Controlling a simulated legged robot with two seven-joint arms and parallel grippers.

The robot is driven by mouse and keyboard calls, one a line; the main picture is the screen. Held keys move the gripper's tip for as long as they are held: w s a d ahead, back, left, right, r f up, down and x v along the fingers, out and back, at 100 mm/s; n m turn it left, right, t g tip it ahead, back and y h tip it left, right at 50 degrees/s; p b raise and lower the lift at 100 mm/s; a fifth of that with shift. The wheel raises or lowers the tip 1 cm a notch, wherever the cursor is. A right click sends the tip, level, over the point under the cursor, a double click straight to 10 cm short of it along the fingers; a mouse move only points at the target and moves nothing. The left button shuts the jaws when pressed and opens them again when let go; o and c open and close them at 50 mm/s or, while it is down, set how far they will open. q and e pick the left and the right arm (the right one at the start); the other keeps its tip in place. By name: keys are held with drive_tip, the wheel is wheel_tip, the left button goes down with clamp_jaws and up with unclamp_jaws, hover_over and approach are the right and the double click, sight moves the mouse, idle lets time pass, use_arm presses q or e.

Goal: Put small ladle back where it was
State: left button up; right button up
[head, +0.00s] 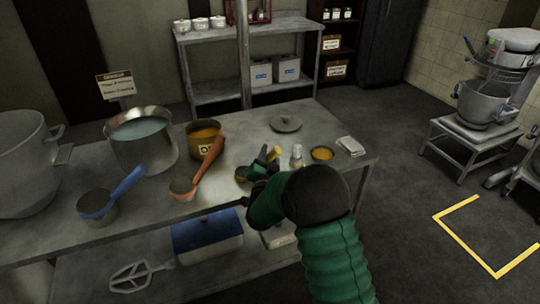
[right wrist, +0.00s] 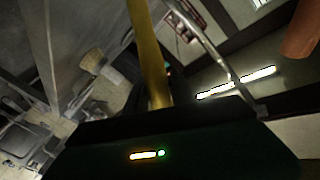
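The small ladle with a yellow handle (head: 273,154) is at my right gripper (head: 262,166), over the middle of the metal table. Its small cup (head: 241,174) shows just left of the gripper. In the right wrist view the yellow handle (right wrist: 149,55) runs down to the gripper, which looks shut on it. The fingertips are mostly hidden, and I cannot tell whether the cup touches the table. An orange-handled ladle (head: 207,160) and a blue-handled ladle (head: 118,188) rest on the table to the left. My left gripper is not in view.
On the metal table (head: 150,215) stand a big pot (head: 25,165), a water pot (head: 142,150), a yellow pot (head: 203,139), a lid (head: 286,124), a shaker (head: 296,156), an orange-filled bowl (head: 322,154) and a white cloth (head: 351,146). A post (head: 243,60) rises behind.

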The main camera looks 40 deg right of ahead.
drive_tip(key=shift+o, duration=1.2)
drive_tip(key=shift+a+r, duration=0.15)
drive_tip(key=shift+a, duration=0.3)
drive_tip(key=shift+d, duration=0.2)
drive_tip(key=v, duration=1.2)
drive_tip(key=s+a+f+n+g+y, duration=0.3)
drive_tip(key=a+f+n+y, duration=0.65)
drive_tip(key=a, duration=0.35)
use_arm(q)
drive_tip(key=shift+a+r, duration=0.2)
use_arm(e)
drive_tip(key=s+a+f+n+g, duration=0.1)
drive_tip(key=s+g, duration=0.1)
drive_tip(key=s, duration=0.3)
drive_tip(key=s+a+f+n+g+y, duration=0.1)
drive_tip(key=s+f+n+g, duration=0.1)
drive_tip(key=s, duration=0.4)
drive_tip(key=s+a+f+n+g+y, duration=0.1)
drive_tip(key=s+n+g, duration=0.1)
drive_tip(key=s+g, duration=0.2)
drive_tip(key=shift+s+f+n, duration=0.25)
drive_tip(key=shift+s+f, duration=0.15)
drive_tip(key=shift+s, duration=0.4)
